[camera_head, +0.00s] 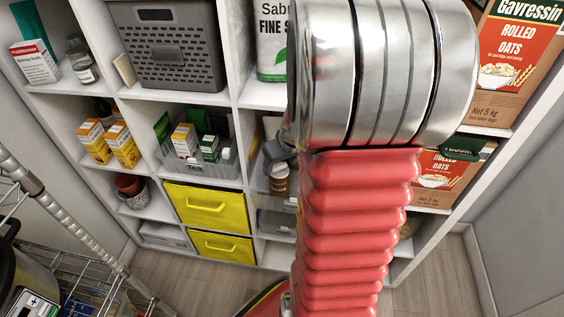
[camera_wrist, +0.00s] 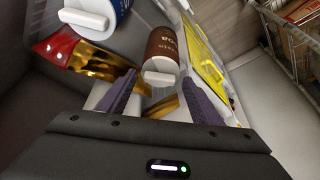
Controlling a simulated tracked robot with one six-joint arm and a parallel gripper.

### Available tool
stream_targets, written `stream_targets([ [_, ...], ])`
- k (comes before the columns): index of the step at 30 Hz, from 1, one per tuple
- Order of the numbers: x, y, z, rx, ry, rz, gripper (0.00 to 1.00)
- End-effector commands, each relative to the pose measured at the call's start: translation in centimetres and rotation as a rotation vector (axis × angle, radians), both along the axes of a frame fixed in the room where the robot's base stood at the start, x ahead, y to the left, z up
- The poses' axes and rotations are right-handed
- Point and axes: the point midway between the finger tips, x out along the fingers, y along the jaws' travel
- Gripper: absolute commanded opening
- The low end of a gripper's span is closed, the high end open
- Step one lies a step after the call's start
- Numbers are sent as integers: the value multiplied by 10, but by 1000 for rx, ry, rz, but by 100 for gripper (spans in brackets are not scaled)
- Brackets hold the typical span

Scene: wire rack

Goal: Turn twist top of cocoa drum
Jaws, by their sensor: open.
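The cocoa drum (camera_wrist: 165,44) shows in the wrist view as a brown cylinder with pale lettering and a white twist top (camera_wrist: 160,78). The top faces my gripper (camera_wrist: 159,82). My gripper is open, with one dark ribbed finger on each side of the top. I see gaps between the fingers and the top, and cannot tell any contact. In the head view my red arm covers much of the middle shelves. A brown container (camera_head: 280,180) shows just left of the arm, probably the same drum.
A blue and white container (camera_wrist: 98,18) and a red and gold packet (camera_wrist: 85,55) lie close left of the drum. A yellow bin (camera_wrist: 208,75) is on its right. In the head view, white shelf walls surround the compartment, and a wire rack (camera_head: 75,225) stands at left.

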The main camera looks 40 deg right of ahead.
Motion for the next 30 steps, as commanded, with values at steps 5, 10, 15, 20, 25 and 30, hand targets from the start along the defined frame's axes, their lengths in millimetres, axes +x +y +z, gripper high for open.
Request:
stream_targets([
  [5, 0, 0, 0, 0, 0, 0, 57],
  [10, 0, 0, 0, 0, 0, -1, 45],
  [15, 0, 0, 0, 0, 0, -1, 33],
  [20, 0, 0, 0, 0, 0, -1, 22],
  [25, 0, 0, 0, 0, 1, -3, 17],
  [30, -1, 0, 0, 0, 2, -26, 17],
])
